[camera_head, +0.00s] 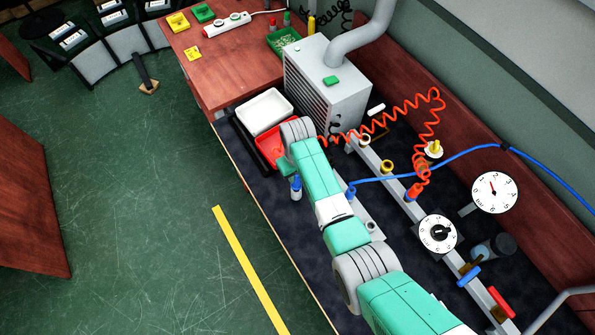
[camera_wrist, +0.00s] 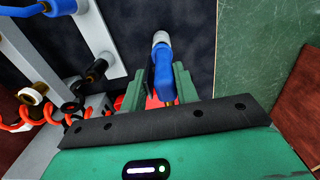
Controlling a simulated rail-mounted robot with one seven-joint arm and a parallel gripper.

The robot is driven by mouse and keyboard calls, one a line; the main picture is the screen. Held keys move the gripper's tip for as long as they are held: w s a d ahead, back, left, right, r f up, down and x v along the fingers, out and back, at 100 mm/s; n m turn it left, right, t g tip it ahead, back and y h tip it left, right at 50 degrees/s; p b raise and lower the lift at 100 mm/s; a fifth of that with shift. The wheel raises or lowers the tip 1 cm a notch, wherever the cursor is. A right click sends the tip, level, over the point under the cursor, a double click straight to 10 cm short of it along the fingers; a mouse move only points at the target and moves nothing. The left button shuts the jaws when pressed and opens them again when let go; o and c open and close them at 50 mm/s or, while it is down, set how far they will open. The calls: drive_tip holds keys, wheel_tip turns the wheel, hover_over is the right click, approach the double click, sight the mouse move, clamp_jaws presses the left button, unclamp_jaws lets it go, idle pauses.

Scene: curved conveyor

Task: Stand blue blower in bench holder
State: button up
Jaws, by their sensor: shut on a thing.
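The blue blower (camera_wrist: 163,72) is held between the two green fingers of my gripper (camera_wrist: 157,90) in the wrist view. Its blue body points away from the palm and ends in a silver-grey tip. In the head view the blower (camera_head: 296,186) shows beside my arm, roughly upright, with blue on top and a pale lower end; my fingers are mostly hidden by the arm there. A pale plate with a dark round opening (camera_head: 371,227) lies to the right of the blower and may be the bench holder. It also shows in the wrist view (camera_wrist: 99,50), left of the blower, apart from it.
A blue hose fitting (camera_head: 350,192) stands on the bench close to my arm. A grey rail (camera_head: 400,192) with fittings and a coiled red hose (camera_head: 393,112) lies to the right. A white tray (camera_head: 264,110) and a red tray (camera_head: 268,143) lie beyond. Dark bench surface is bare around the blower.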

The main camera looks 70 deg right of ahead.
drive_tip(key=shift+f+b, duration=0.85)
drive_tip(key=shift+f, duration=0.35)
drive_tip(key=o, duration=0.8)
wheel_tip(320, 180, up, 8)
drive_tip(key=shift+f+p, duration=0.1)
drive_tip(key=shift+p, duration=0.65)
